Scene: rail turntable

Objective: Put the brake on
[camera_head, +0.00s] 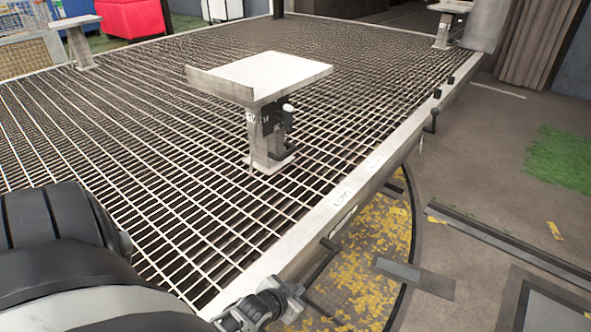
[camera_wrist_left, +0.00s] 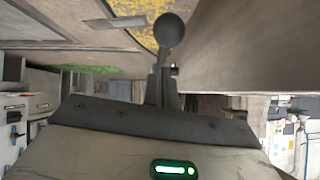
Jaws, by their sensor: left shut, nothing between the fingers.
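My left gripper (camera_head: 296,290) is shut and empty, close to the lower part of the lever. In the left wrist view my left gripper (camera_wrist_left: 161,88) points toward the lever. I cannot tell whether it touches it. My right gripper is not in view.
The grated turntable deck (camera_head: 130,130) fills the left and middle. A metal pedestal (camera_head: 268,145) with a flat top stands on it. Another dark lever (camera_head: 435,115) is farther along the edge. Yellow-patched floor (camera_head: 375,255) lies beside the edge, with open floor to the right.

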